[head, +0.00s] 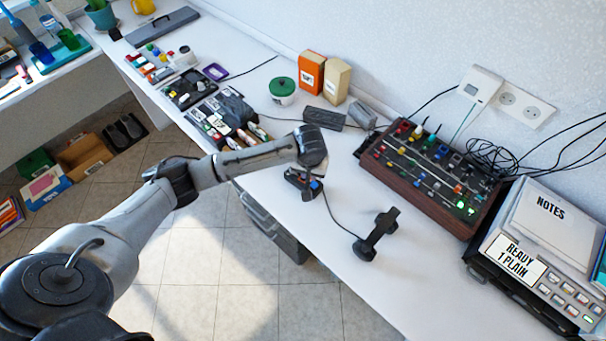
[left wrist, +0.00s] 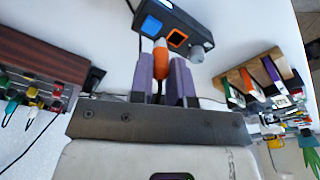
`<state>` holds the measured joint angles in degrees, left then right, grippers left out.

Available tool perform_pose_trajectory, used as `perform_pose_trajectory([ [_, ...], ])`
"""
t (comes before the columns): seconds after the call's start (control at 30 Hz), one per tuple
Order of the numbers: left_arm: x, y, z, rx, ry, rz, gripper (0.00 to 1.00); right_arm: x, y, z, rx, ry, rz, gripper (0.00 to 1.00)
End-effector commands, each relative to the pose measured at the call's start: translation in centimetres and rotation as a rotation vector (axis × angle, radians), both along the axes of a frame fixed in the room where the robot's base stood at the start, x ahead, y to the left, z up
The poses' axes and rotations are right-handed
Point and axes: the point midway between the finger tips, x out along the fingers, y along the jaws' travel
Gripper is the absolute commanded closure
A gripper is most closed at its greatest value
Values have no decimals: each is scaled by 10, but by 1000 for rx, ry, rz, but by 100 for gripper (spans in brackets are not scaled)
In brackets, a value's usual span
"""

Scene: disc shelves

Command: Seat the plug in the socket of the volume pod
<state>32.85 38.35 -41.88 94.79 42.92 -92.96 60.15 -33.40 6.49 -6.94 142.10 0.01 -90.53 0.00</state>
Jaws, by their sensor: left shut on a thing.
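In the head view my left gripper (head: 308,172) is just above the pod. My right gripper is not in view.
A charger-like grey box (head: 362,115) and a dark bar (head: 324,118) stand at the back.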

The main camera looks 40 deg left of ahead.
Motion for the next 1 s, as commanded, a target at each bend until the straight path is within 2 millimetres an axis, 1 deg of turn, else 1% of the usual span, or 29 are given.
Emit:
perform_pose_trajectory([
  [0.03, 4, 9, -8, 2, 1, 3, 100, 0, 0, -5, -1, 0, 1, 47],
  [0.1, 8, 20, -14, 1, 1, 3, 100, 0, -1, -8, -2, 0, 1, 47],
  [0.2, 12, 31, -21, 0, 1, 1, 100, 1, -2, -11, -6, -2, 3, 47],
  [0.3, 15, 37, -25, 0, 1, -1, 100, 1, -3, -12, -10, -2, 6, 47],
  [0.47, 16, 41, -27, -1, 0, -1, 100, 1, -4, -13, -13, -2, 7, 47],
  [0.57, 16, 41, -33, -1, 1, -2, 100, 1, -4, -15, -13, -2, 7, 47],
  [0.83, 16, 41, -65, 0, 1, -1, 100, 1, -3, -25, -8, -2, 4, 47],
  [1.0, 16, 41, -67, 0, 0, -2, 100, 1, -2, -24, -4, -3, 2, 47],
])
